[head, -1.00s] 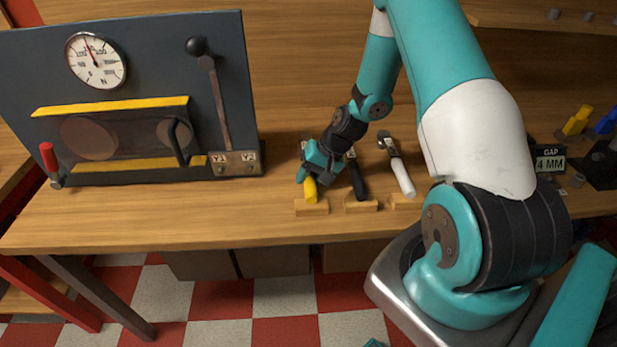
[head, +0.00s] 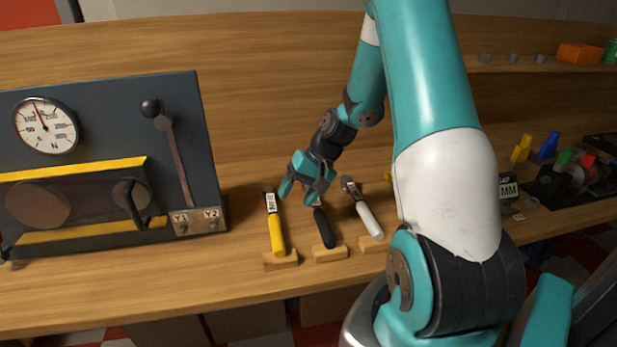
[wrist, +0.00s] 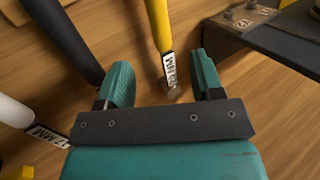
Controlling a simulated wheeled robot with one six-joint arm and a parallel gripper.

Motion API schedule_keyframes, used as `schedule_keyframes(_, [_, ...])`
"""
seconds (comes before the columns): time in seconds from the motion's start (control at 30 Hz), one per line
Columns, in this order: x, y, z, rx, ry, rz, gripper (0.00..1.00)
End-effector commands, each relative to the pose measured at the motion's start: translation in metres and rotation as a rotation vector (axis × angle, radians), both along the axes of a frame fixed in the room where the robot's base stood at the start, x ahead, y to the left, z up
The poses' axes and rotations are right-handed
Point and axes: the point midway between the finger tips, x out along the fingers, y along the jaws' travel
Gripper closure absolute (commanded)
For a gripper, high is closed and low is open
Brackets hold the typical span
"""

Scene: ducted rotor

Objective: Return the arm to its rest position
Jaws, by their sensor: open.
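My gripper (head: 305,190) is in the air above the bench, empty, its fingers apart. It is near the upper ends of the yellow-handled tool (head: 276,230) and the black-handled tool (head: 323,230), and hides part of the black one. The yellow tool lies with its handle end on a small wooden block. In the wrist view, the open gripper (wrist: 160,75) has the labelled end of the yellow tool (wrist: 160,25) showing between its fingers, below them and apart. The black handle (wrist: 65,40) shows to the left there.
A white-handled tool (head: 367,218) lies right of the black one. A dark panel (head: 185,95) with a gauge (head: 45,126) and a lever (head: 175,155) stands at left. Coloured parts and a small sign (head: 508,190) are at right. The bench front (head: 150,280) is clear.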

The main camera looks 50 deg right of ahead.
Motion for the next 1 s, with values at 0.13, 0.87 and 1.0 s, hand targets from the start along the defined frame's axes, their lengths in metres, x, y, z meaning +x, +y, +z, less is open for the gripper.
schedule_keyframes(0.13, [-0.008,-0.015,0.027,-0.002,-0.003,-0.001,0.4])
schedule_keyframes(0.87, [-0.01,0.041,0.082,-0.053,-0.027,0.187,0.4])
schedule_keyframes(1.0, [-0.035,0.136,0.123,-0.126,-0.078,0.469,0.4])
